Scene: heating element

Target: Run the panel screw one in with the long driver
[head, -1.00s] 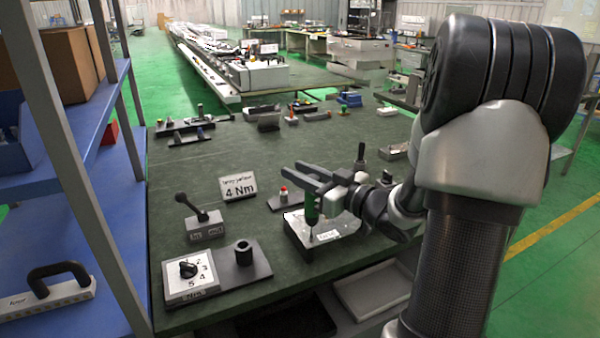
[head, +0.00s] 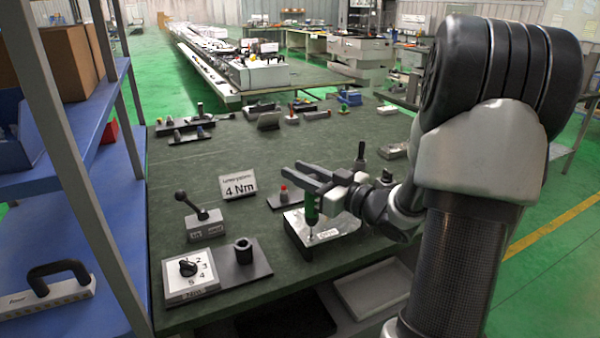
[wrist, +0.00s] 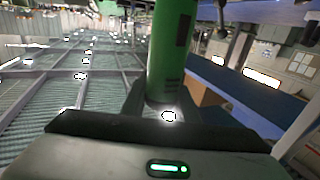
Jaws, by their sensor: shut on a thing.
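My gripper (head: 314,180) is shut on the green-handled driver (head: 311,204), which it holds upright. In the wrist view the driver's green handle (wrist: 172,45) rises between the dark fingers. The panel screw itself is too small to make out.
A "4 Nm" sign (head: 238,186), a lever box (head: 205,224), a numbered dial box (head: 190,272) and a dark block with a socket (head: 243,252) stand left of the panel. A red-topped piece (head: 284,193) is close behind it. The table's middle is largely clear.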

